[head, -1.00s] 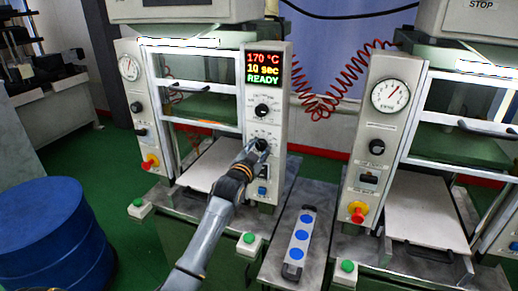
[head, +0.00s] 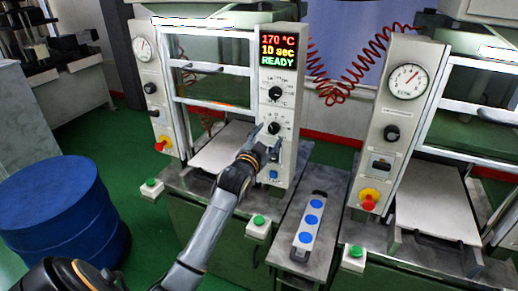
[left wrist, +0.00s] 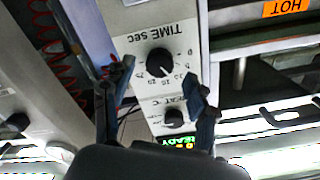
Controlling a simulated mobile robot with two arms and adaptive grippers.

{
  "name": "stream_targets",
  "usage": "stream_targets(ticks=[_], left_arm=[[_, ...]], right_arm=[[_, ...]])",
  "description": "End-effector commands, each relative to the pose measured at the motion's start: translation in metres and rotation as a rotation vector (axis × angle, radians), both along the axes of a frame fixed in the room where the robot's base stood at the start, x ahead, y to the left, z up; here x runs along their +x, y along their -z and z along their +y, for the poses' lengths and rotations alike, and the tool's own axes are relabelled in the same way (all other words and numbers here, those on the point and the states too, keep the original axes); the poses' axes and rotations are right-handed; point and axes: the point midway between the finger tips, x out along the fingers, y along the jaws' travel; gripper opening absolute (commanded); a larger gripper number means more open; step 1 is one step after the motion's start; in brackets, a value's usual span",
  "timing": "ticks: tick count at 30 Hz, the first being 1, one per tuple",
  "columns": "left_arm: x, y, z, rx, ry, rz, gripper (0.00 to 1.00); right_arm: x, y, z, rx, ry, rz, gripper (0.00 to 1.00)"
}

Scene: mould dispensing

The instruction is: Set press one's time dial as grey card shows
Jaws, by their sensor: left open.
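Press one's time dial (head: 274,128) is the lower black knob on the panel under the display. In the left wrist view, upside down, the time dial (left wrist: 160,62) sits under "TIME sec" lettering; its exact setting is hard to read. The display (head: 278,50) reads 170 °C, 10 sec, READY. My left gripper (head: 266,141) is open just in front of the dial. In the left wrist view the left gripper's fingers (left wrist: 158,70) stand apart on either side of the dial, with nothing gripped. I see no grey card. My right gripper is out of view.
The heat dial (head: 275,93) is just above the time dial. A blue switch (head: 273,175) is below. A grey bar with blue discs (head: 311,220) lies on the bench to the right. A second press (head: 410,80) stands at right; a blue drum (head: 60,215) at left.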

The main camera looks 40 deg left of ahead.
Motion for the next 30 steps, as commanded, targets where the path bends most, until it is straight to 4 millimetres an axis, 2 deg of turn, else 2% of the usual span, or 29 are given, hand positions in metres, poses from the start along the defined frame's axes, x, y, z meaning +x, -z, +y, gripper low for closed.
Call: stream_targets(ticks=[1, 6, 12, 18, 30], left_arm=[[-0.011, 0.002, -0.003, 0.001, 0.0, 0.002, 0.58], [-0.044, 0.001, -0.01, 0.001, 0.0, 0.002, 0.58], [-0.07, 0.0, -0.017, -0.001, -0.001, 0.001, 0.58], [-0.079, 0.0, -0.019, -0.001, -0.001, -0.001, 0.58], [-0.079, 0.0, -0.019, -0.001, -0.001, -0.001, 0.58]], right_arm=[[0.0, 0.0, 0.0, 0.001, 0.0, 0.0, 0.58], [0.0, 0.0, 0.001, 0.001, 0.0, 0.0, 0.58], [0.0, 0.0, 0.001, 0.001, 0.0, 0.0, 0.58], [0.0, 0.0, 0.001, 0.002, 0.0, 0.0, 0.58], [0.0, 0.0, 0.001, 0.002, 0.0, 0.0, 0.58]])
